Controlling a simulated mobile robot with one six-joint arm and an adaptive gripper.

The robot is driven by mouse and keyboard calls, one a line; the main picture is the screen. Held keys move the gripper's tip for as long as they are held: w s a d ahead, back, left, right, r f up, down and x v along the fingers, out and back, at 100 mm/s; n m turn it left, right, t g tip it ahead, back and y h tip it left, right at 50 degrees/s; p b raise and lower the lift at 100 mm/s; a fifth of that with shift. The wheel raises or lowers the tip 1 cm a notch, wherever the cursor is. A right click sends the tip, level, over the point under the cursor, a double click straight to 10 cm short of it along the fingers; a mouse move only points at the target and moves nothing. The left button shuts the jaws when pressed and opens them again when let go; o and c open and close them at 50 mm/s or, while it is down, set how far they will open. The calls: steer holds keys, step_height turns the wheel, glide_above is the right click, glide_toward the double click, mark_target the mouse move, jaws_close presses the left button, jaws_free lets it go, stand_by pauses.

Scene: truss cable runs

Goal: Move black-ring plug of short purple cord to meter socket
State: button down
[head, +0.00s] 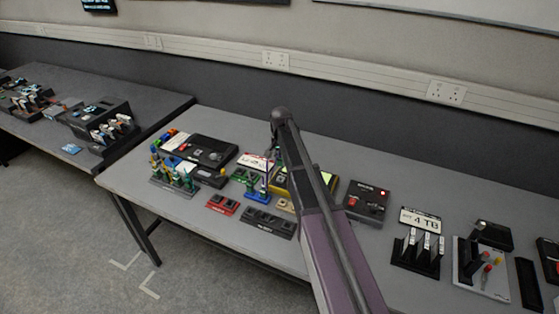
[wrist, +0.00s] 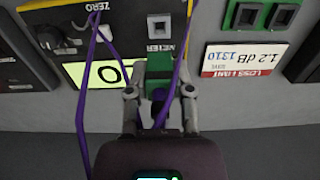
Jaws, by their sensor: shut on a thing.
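In the wrist view my gripper (wrist: 160,88) is shut on a plug with a green body (wrist: 159,72). Its black ring cannot be made out clearly. Purple cord (wrist: 82,115) runs along the left, and another stretch (wrist: 176,72) passes by the right finger. The meter (wrist: 115,45) has a dark face, a yellow edge and a lit display reading 0. Its meter socket (wrist: 159,24) is just beyond the plug tip; whether they touch cannot be told. In the head view the yellow-edged meter (head: 322,181) is partly hidden by my arm.
A green socket block (wrist: 262,14) and a loss limit card (wrist: 240,58) lie right of the meter in the wrist view. In the head view, a blue block (head: 257,197), red block (head: 222,205) and dark strip (head: 268,223) crowd the bench's front. A black box (head: 367,201) stands right.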

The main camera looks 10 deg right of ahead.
steer(key=shift+f+b, duration=2.8)
steer(key=shift+f, duration=0.05)
steer(key=shift+s+f+b, duration=0.1)
steer(key=shift+f+b, duration=0.7)
stand_by(1.1)
stand_by(0.7)
steer(key=shift+c, duration=2.1)
jaws_free()
steer(key=shift+r, duration=0.1)
steer(key=shift+r+p, duration=2.4)
steer(key=shift+p, duration=0.1)
